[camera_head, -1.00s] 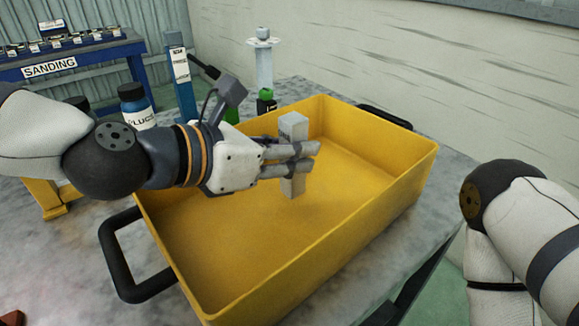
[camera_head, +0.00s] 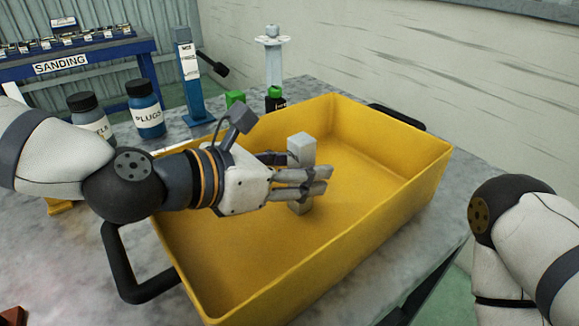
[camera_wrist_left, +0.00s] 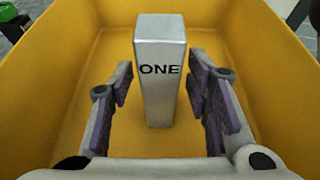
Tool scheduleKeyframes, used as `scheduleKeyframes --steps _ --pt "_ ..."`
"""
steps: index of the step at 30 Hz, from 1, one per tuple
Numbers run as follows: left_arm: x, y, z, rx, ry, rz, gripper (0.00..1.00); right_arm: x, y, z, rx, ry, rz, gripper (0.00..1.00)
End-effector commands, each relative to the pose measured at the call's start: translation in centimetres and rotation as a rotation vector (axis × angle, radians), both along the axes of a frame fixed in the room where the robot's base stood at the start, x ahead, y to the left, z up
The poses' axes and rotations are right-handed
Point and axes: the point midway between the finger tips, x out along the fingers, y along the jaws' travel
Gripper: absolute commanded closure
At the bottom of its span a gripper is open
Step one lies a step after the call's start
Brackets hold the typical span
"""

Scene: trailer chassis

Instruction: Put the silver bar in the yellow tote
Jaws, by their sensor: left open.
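The silver bar (camera_head: 301,149) stands upright inside the yellow tote (camera_head: 408,184), toward its middle. In the left wrist view the bar (camera_wrist_left: 160,90) shows the word ONE, and its lower end appears to rest on the tote floor. My left gripper (camera_head: 322,180) is down inside the tote, with its fingers on both sides of the bar. In the left wrist view the fingers are open, with a gap on each side of the bar. The fingers hide the bar's middle in the head view. My right gripper is out of view.
The tote's black handle (camera_head: 124,270) sticks out at left. Bare tabletop (camera_head: 70,260) lies at left.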

Motion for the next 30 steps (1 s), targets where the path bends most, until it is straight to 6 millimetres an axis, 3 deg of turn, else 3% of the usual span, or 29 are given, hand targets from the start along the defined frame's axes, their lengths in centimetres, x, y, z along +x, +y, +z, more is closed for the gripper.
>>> scheduleKeyframes --steps 16,30 --pt "-6.3 7.5 5.3 -0.001 -0.019 0.004 0.56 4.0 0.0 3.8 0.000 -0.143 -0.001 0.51" --pt "-7.2 8.5 4.8 -0.001 -0.001 0.000 0.56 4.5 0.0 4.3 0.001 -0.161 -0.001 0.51"
